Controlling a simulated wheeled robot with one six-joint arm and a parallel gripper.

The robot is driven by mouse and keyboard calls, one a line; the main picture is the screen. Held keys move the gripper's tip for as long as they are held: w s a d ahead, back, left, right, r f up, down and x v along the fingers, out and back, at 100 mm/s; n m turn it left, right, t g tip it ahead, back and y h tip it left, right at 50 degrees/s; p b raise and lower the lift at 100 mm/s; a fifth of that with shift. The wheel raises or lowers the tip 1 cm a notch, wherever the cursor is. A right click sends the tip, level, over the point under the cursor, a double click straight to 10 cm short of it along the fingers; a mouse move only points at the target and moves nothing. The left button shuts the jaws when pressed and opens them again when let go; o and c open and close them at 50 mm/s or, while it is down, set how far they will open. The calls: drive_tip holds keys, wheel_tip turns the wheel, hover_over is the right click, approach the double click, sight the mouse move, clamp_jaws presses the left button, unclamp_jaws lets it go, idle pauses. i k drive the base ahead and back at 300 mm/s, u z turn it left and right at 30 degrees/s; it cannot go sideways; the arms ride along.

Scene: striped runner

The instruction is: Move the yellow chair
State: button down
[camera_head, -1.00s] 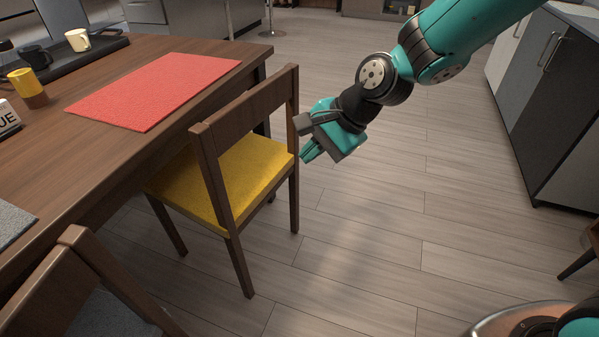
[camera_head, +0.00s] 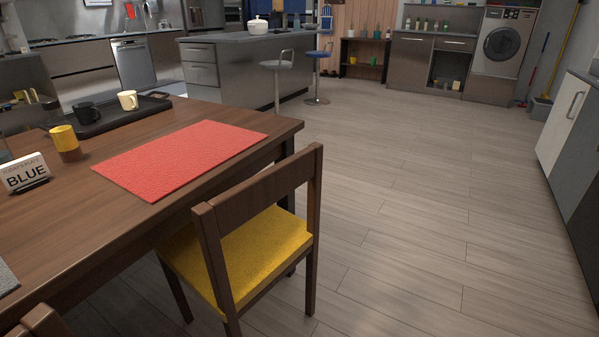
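The yellow chair (camera_head: 258,246) has a dark wooden frame and a yellow seat pad. It stands upright at the near right side of the wooden table (camera_head: 120,235), its backrest toward me and the front of its seat partly under the table edge. My gripper and arm do not show in the head view now, so I cannot see whether anything is in it.
A red placemat (camera_head: 183,158), a yellow cup (camera_head: 64,138), a "BLUE" sign (camera_head: 24,174) and a tray (camera_head: 105,113) lie on the table. Another chair (camera_head: 44,322) shows at bottom left. Grey cabinets (camera_head: 575,140) stand at right. The floor (camera_head: 420,200) between is clear.

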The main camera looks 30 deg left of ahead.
sight(237, 245)
drive_tip(key=z, duration=0.1)
drive_tip(key=i, duration=0.75)
drive_tip(key=u, duration=2.8)
